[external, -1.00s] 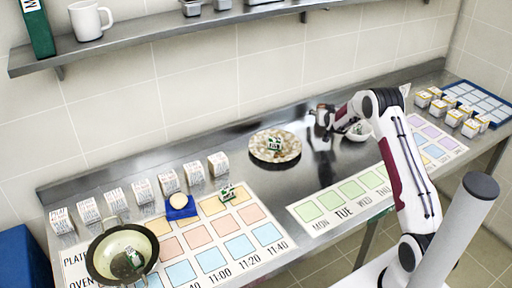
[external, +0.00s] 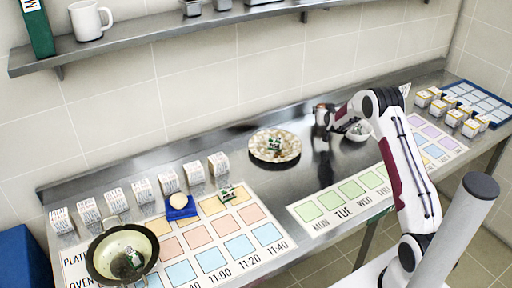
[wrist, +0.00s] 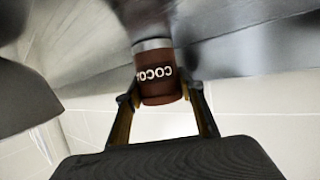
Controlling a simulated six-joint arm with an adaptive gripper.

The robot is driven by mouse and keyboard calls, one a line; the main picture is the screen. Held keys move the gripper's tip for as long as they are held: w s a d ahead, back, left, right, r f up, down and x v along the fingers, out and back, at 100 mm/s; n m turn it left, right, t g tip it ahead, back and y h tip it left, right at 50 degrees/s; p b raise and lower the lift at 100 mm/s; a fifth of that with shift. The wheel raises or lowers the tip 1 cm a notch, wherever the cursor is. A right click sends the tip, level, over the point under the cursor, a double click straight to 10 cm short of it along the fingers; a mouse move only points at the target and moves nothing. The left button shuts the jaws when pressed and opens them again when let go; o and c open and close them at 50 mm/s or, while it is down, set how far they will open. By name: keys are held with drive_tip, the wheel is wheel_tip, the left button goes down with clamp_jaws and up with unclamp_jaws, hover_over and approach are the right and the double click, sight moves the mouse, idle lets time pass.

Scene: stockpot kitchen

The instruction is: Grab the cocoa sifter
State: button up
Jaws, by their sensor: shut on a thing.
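The cocoa sifter (wrist: 158,82) is a brown cylinder with a silver band and white "COCOA" lettering in the wrist view. My gripper (wrist: 160,92) is shut on it, with one finger on each side of the brown body. In the external view my gripper (external: 322,118) is at the back of the steel counter, right of the speckled round plate.
The speckled plate (external: 262,153) holds a small green-and-white item. Left are a row of white boxes (external: 142,190) and a large pan (external: 98,262). A shelf (external: 150,38) runs along the wall above.

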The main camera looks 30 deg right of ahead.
sight(323, 106)
drive_tip(key=shift+r, duration=5.05)
